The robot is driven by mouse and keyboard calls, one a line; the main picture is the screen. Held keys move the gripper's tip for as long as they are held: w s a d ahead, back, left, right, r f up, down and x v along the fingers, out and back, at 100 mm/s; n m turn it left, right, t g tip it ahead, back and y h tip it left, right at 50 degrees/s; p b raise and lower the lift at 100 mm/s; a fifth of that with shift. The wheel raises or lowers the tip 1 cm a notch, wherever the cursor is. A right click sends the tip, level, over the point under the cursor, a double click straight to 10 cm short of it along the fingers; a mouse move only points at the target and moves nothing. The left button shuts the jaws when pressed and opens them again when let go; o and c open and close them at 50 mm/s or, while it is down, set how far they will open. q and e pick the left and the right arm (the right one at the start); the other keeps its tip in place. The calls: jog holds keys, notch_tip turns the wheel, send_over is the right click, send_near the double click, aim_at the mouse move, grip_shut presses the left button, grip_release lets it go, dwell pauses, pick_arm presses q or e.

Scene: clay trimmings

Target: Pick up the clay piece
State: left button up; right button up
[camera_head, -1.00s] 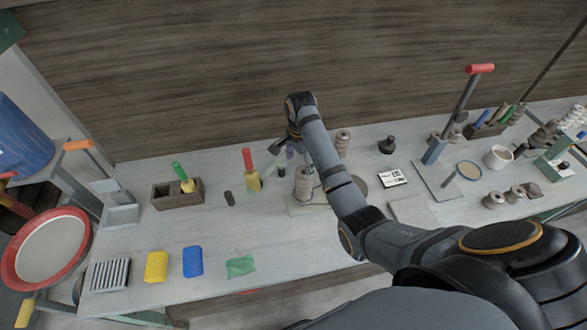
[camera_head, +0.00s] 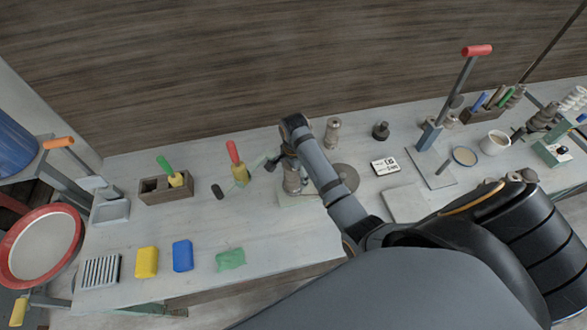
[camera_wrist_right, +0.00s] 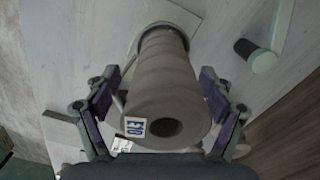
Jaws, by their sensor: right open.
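A ribbed grey-brown cylinder (camera_head: 292,183) that looks like the clay piece stands upright on a pale square board (camera_head: 290,201) near the middle of the table. In the right wrist view the cylinder (camera_wrist_right: 163,90) has a round hole in its near end and a small blue and white label. My right gripper (camera_head: 288,163) is at the cylinder's top. In the wrist view its open fingers (camera_wrist_right: 158,98) lie on either side of the cylinder, with no clear grip on it. My left gripper is not in view.
A pale green tool (camera_wrist_right: 281,30) with a dark piece nearby lies close to the cylinder. A red-handled tool (camera_head: 234,153) and a wooden box (camera_head: 155,190) stand to the left. A round disc (camera_head: 345,178) is to the right. The table's front left is partly clear between blocks.

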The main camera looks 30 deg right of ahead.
jog(key=shift+w+d+f, duration=0.25)
jog(key=shift+w+f, duration=0.05)
jog(key=shift+f, duration=0.1)
jog(key=shift+w, duration=0.2)
jog(key=shift+s+a, duration=0.1)
jog(key=shift+a, duration=0.2)
jog(key=shift+s+a+r, duration=0.2)
jog(key=shift+a, duration=0.05)
jog(key=shift+c, duration=1.1)
jog(key=shift+s+a+r, duration=0.1)
jog(key=shift+s+r, duration=0.05)
jog(key=shift+c, duration=3.6)
jog(key=shift+d, duration=0.25)
jog(key=shift+c, duration=1.1)
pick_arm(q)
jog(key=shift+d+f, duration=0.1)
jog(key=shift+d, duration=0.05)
pick_arm(e)
jog(key=shift+a+f, duration=0.1)
jog(key=shift+f, duration=0.1)
grip_shut()
